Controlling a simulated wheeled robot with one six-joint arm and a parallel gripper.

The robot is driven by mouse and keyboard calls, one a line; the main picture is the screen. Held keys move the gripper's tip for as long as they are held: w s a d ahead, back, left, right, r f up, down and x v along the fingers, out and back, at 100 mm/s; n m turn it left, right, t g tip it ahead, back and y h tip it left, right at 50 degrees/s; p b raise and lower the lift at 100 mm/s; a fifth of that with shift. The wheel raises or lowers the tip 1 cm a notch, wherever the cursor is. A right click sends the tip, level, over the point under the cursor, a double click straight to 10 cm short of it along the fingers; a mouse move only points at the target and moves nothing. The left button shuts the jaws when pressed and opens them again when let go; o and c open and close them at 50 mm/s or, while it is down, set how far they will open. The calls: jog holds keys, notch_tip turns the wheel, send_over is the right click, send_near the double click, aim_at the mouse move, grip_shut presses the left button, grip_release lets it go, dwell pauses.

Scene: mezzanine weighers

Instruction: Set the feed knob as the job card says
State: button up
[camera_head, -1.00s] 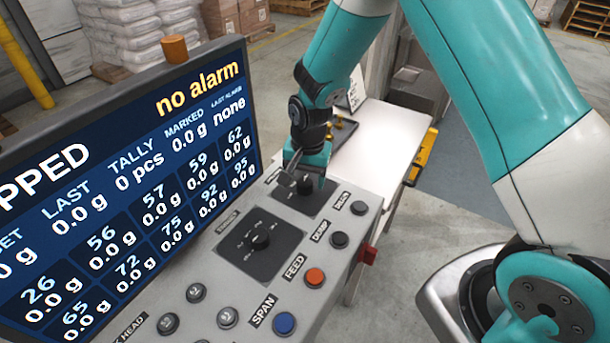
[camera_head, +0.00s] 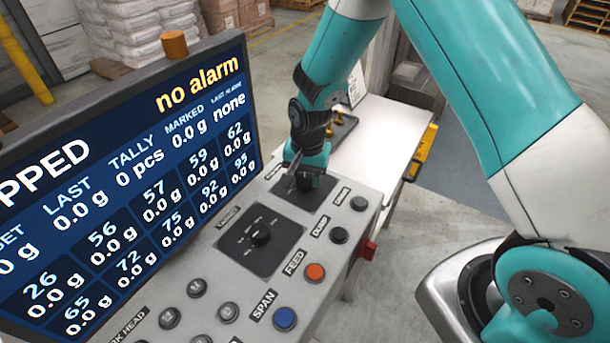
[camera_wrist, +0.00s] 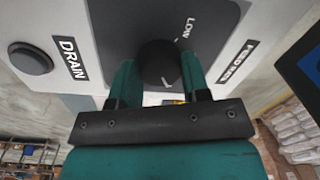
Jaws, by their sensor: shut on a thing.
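A black knob (camera_wrist: 158,62) sits on a dark plate (camera_wrist: 112,25) in the wrist view, with the word LOW above it. The label beside the plate seems to start with FEED, but its text is slanted. My gripper (camera_wrist: 160,75) is shut on this knob, one finger on each side. In the head view my gripper (camera_head: 304,180) is over the far dark plate (camera_head: 285,191) of the console and mostly hides the knob. A white card (camera_head: 357,84) stands on the table behind; its writing cannot be read.
A second black knob (camera_head: 261,237) sits nearer on its own plate. Orange (camera_head: 316,272), blue (camera_head: 285,318) and dark buttons line the console's right side, with a red part (camera_head: 368,250) on its edge. The screen (camera_head: 120,200) shows "no alarm". A white table (camera_head: 385,135) lies behind.

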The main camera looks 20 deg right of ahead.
aim_at(308, 176)
jog(key=shift+n, duration=0.3)
jog(key=n+b, duration=0.2)
jog(key=n, duration=0.3)
jog(key=shift+n, duration=0.3)
jog(key=n+b, duration=0.1)
jog(key=n, duration=0.4)
jog(key=shift+g, duration=0.3)
jog(key=shift+n, duration=0.3)
jog(key=o, duration=0.9)
jog(key=shift+r, duration=0.15)
jog(key=r+b, duration=0.1)
jog(key=r, duration=0.4)
jog(key=r+b, duration=0.1)
jog(key=r, duration=0.5)
jog(key=r+b, duration=0.1)
jog(key=r, duration=0.5)
jog(key=shift+w+d+r, duration=0.1)
jog(key=shift+w+d, duration=0.1)
jog(key=shift+d, duration=0.2)
